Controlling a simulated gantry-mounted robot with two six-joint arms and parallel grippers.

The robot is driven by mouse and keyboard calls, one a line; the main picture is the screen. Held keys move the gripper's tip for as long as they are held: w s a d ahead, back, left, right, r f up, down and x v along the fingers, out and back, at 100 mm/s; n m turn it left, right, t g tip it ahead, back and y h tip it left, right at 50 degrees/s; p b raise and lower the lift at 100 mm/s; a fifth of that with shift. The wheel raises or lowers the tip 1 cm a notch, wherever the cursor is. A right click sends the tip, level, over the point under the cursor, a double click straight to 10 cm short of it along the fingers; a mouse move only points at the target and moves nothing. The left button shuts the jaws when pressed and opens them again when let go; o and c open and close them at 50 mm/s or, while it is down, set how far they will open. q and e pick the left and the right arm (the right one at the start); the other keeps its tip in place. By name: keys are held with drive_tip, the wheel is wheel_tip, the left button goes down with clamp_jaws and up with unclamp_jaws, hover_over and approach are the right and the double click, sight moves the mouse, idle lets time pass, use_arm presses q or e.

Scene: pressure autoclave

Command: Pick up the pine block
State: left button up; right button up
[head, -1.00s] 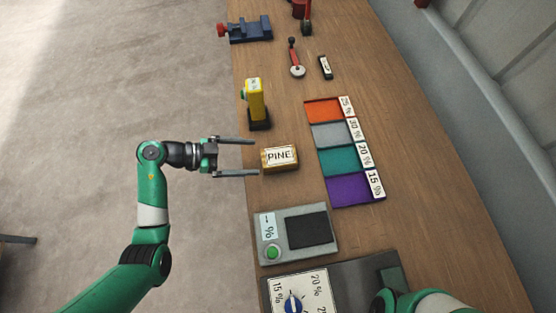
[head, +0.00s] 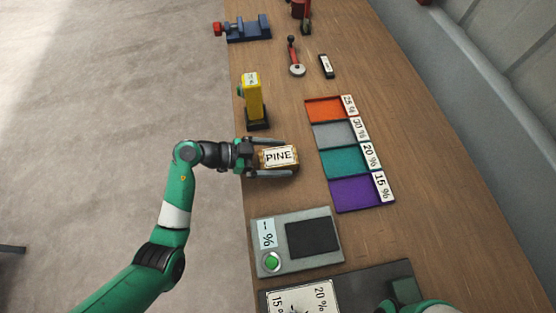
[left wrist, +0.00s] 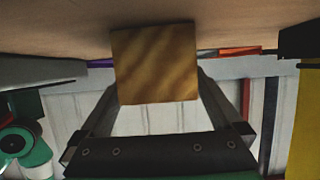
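The pine block (head: 279,156), brown with a white PINE label on top, lies on the wooden workbench. My left gripper (head: 281,157) is open, with one finger along each long side of the block. The block sits between the fingers, near their tips. In the left wrist view the plain wooden end of the block (left wrist: 154,66) fills the space between the finger ends; I cannot tell whether the fingers touch it. My right gripper is out of view; only a green part of my right arm shows at the bottom edge.
A yellow device on a black base (head: 254,98) stands close above my left gripper. Orange, grey, teal and purple trays (head: 362,193) with percent labels lie to the right. A grey panel with a green button (head: 296,242) lies below. Tools and a blue vise (head: 246,28) are farther off.

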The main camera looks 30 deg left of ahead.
use_arm(q)
drive_tip(key=c, duration=1.4)
drive_tip(key=shift+r, duration=0.15)
